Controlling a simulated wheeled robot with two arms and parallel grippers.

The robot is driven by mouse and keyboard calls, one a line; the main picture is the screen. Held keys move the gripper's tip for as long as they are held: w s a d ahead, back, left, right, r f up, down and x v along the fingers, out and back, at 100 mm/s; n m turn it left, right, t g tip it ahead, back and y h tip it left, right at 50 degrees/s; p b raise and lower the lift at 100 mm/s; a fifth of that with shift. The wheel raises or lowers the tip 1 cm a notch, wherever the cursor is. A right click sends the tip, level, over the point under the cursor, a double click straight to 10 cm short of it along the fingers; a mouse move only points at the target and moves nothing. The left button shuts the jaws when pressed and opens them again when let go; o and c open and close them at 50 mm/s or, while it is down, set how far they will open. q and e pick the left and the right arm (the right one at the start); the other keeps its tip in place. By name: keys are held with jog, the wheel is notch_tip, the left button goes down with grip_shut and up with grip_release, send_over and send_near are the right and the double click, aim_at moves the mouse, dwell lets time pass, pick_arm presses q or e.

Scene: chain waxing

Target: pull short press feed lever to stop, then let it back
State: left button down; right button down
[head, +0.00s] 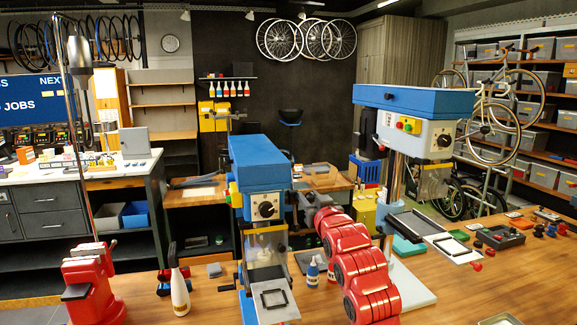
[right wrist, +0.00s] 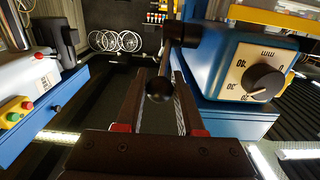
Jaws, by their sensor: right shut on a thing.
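The short press (head: 258,165) stands left of centre on the wooden bench, with a blue head and a dial on its front. In the right wrist view its blue head with the dial (right wrist: 262,85) fills the right side. Its feed lever (right wrist: 172,50) is a dark rod ending in a black ball knob (right wrist: 158,89). My right gripper (right wrist: 158,100) is shut on the feed lever by this knob, with one finger on each side. In the head view my right gripper (head: 306,203) is at the right side of the press head, and the lever is mostly hidden there. My left gripper is not in view.
The taller blue and white press (head: 415,125) stands close on the right of my right arm. A small bottle (head: 312,272) stands between the short press and my arm. A white bottle (head: 179,285) and a red stand (head: 90,285) are to the left.

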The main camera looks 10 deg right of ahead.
jog(key=shift+s+f+b, duration=0.25)
jog(key=shift+f+b, duration=0.3)
jog(key=shift+f, duration=0.35)
jog(key=shift+s+f+b, duration=0.1)
jog(key=shift+f+b, duration=0.6)
jog(key=shift+f+b, duration=0.6)
jog(key=shift+f, duration=0.1)
